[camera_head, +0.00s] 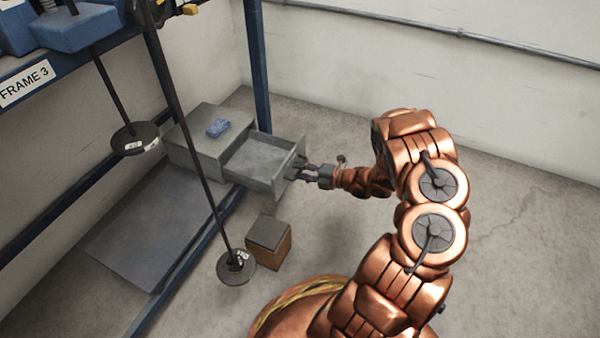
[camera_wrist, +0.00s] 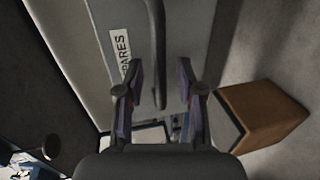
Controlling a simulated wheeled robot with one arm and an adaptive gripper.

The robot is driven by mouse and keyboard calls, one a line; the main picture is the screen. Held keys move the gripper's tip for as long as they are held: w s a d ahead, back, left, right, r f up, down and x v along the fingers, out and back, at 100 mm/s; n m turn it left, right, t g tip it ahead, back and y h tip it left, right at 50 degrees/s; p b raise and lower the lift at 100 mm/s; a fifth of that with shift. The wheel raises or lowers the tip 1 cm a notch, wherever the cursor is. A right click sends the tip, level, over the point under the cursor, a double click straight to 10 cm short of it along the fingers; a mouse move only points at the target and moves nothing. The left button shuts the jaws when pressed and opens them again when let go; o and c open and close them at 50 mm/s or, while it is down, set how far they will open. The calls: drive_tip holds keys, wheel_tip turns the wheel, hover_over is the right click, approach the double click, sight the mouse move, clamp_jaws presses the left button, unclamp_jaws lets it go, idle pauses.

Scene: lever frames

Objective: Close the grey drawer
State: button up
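The grey drawer (camera_head: 256,158) stands pulled out to the right from its grey cabinet (camera_head: 188,140), and its inside looks empty. My gripper (camera_head: 307,172) is at the drawer's front. In the wrist view the drawer front (camera_wrist: 185,35) carries a white label (camera_wrist: 121,55) ending in "PARES". A dark handle bar (camera_wrist: 157,50) runs along that front. My gripper's two fingers (camera_wrist: 160,85) are apart, one on each side of the bar, with a gap showing on both sides. How deep the bar sits between them I cannot tell.
A brown box with a grey top (camera_head: 268,240) stands on the floor below the drawer. Rods with dark discs (camera_head: 236,268) hang from the blue frame (camera_head: 258,70) at left. Floor right of my arm is clear.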

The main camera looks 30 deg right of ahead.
drive_tip(key=shift+w+a, duration=0.1)
drive_tip(key=shift+w, duration=0.05)
clamp_jaws()
idle(0.4)
